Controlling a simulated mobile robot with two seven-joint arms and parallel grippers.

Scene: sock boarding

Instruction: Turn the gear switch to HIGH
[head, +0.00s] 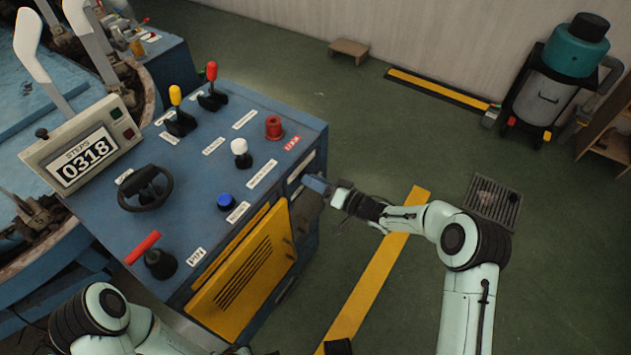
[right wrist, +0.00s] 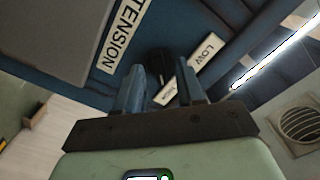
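The gear switch (right wrist: 157,62) shows in the right wrist view as a small dark knob on the blue side of the console, beside a white plate reading LOW (right wrist: 207,52). The plate's other lettering is partly covered by a finger. My right gripper (right wrist: 162,82) has its blue fingers apart, one on each side of the knob; I cannot tell whether they touch it. In the head view my right gripper (head: 318,185) is at the console's right side, and the switch is hidden. My left arm shows at the bottom left, but its gripper is not clearly in view.
The blue console (head: 205,195) carries yellow and red levers, a handwheel (head: 145,190), white, red and blue knobs and a counter reading 0318 (head: 82,160). A yellow vented panel (head: 240,285) is on its front.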

